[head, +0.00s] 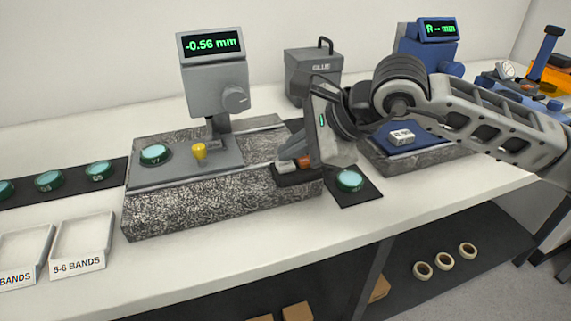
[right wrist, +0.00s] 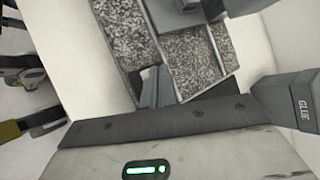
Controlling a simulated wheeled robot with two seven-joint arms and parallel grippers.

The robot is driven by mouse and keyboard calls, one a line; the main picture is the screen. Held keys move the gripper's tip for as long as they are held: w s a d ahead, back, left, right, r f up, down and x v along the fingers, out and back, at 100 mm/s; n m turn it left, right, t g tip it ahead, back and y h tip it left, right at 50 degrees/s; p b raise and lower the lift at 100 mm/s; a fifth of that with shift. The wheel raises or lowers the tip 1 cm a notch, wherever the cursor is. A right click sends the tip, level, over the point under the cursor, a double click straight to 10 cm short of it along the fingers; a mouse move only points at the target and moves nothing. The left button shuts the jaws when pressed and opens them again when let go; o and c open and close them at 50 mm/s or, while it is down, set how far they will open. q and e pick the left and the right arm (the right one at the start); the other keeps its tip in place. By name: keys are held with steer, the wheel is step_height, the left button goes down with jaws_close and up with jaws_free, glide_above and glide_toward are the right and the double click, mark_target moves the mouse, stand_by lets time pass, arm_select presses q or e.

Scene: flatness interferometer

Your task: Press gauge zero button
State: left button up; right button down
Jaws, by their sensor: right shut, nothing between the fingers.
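The gauge (head: 218,88) stands on a speckled granite block (head: 220,210). Its display (head: 212,43) reads -0.56 mm. A small dark box (head: 296,175) with an orange-red top part (head: 305,160) sits at the block's right end; I cannot tell whether this is the zero button. My right gripper (head: 284,156) is shut and empty, its fingertips just above or beside that box. I cannot tell whether they touch it. In the right wrist view the shut fingers (right wrist: 152,88) show in front of the speckled granite. My left gripper is not in view.
Green-rimmed discs (head: 155,155) lie on the gauge base and on dark mats. A yellow knob (head: 199,150) stands below the gauge. A grey GLUE box (head: 312,75) is behind. A blue gauge (head: 428,50) stands at the right. Labelled trays (head: 78,248) sit front left.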

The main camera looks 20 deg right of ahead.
mark_target(292, 166)
steer(key=shift+f+b, duration=0.5)
steer(key=shift+b, duration=0.15)
stand_by(0.6)
steer(key=shift+r, duration=0.55)
steer(key=shift+r+p, duration=0.35)
steer(key=shift+r, duration=0.1)
steer(key=shift+r+p, duration=1.3)
steer(key=shift+r, duration=1.15)
steer(key=shift+f, duration=0.1)
